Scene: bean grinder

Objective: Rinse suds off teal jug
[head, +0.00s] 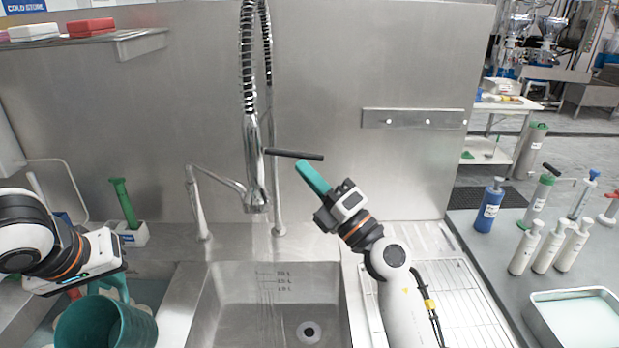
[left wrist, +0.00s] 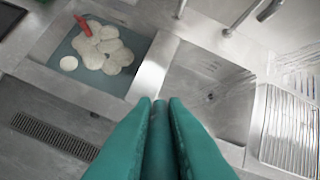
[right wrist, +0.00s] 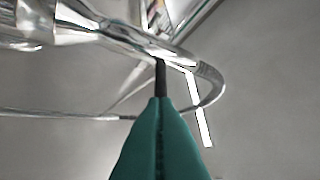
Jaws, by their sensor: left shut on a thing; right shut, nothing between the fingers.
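The teal jug (head: 105,325) is at the lower left of the head view, left of the sink basin. My left gripper (head: 112,278) is shut on its handle, shown as a narrow teal strip (left wrist: 160,140) between the fingers in the left wrist view. No suds are discernible on the jug's visible part. The spray faucet (head: 256,180) hangs over the basin (head: 275,305), with faint streaks below its nozzle. My right gripper (head: 301,166) is shut and empty beside the dark faucet lever (head: 294,154). In the right wrist view its tips meet the lever's end (right wrist: 160,76); contact is unclear.
A left basin (left wrist: 65,55) holds blue-grey liquid with white foam and a red item. A green-handled brush (head: 124,203) stands behind the jug. A second bent tap (head: 200,200) stands behind the basin. A wire drainer (head: 455,300) lies right of the sink.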

